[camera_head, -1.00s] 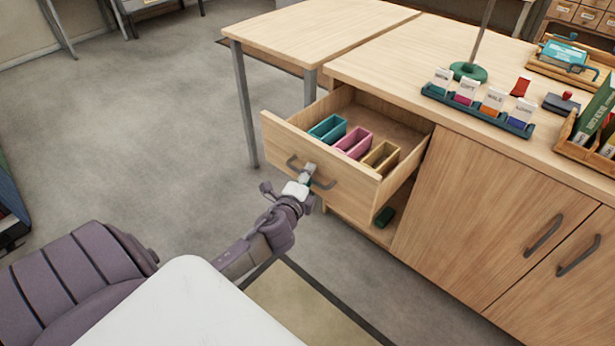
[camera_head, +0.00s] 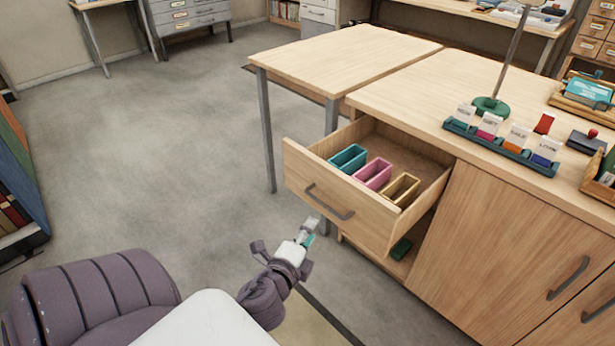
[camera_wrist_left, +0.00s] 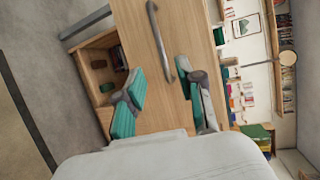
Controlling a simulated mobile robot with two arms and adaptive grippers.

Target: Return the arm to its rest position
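My left gripper (camera_head: 306,232) is in front of the pulled-out wooden drawer (camera_head: 335,208), a little below and left of its dark handle (camera_head: 329,202). In the left wrist view the two teal-padded fingers of the gripper (camera_wrist_left: 160,80) stand apart with nothing between them. The handle (camera_wrist_left: 160,40) lies beyond the fingertips, apart from them. The drawer holds a teal tray (camera_head: 348,159), a pink tray (camera_head: 373,174) and a yellow tray (camera_head: 401,189). My right gripper is in neither view.
The cabinet (camera_head: 490,240) stands right of the drawer, with a card rack (camera_head: 500,146) on top. A table (camera_head: 345,57) adjoins it. A green object (camera_head: 400,249) lies in the opening below the drawer. Open grey floor (camera_head: 180,150) lies to the left.

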